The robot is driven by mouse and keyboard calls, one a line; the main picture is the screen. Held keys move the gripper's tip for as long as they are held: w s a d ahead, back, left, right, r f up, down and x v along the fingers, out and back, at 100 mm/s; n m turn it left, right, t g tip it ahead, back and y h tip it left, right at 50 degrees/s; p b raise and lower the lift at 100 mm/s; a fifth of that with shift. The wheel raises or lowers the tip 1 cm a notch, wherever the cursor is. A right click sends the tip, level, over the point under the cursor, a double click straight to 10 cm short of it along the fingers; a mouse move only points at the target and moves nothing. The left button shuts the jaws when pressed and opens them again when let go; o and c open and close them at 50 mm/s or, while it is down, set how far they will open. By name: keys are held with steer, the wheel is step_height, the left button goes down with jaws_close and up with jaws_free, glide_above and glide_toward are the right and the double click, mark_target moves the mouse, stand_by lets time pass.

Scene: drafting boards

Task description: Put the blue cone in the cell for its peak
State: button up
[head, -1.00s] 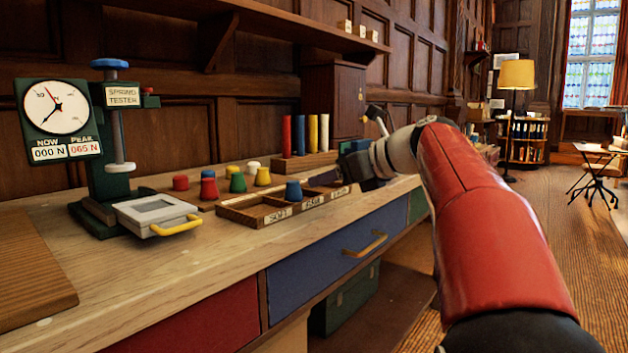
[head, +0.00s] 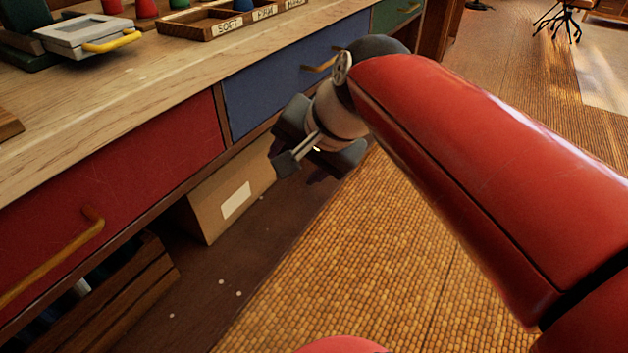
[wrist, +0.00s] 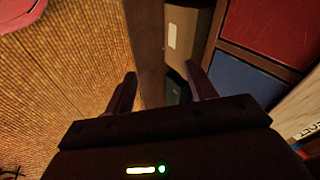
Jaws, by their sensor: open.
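A small blue piece (head: 243,4), seemingly the blue cone, is in the wooden tray (head: 203,33) at the head view's top edge, which cuts off its upper part. The tray's front carries cell labels; SOFT reads clearly on the left. I cannot tell which cell the piece is in. The spring tester's grey plate (head: 82,36) with a yellow handle stands left of the tray; its dial is out of view. My gripper (head: 308,168) is open and empty, below the bench top in front of the drawers. In the wrist view its fingers (wrist: 162,85) are spread, with nothing between.
The bench front has a red drawer (head: 120,175), a blue drawer (head: 275,85) and a green one (head: 395,10). A cardboard box (head: 230,195) and a wooden crate (head: 125,292) sit on the low shelf. The matted floor (head: 400,250) is clear.

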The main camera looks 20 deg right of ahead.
steer(key=s+f+n+h+p, duration=0.2)
steer(key=s+f+n, duration=0.5)
steer(key=s+n, duration=0.1)
steer(key=shift+d+n+g+h, duration=0.3)
steer(key=shift+d+n, duration=0.1)
steer(key=shift+n, duration=0.1)
steer(key=shift+c, duration=0.5)
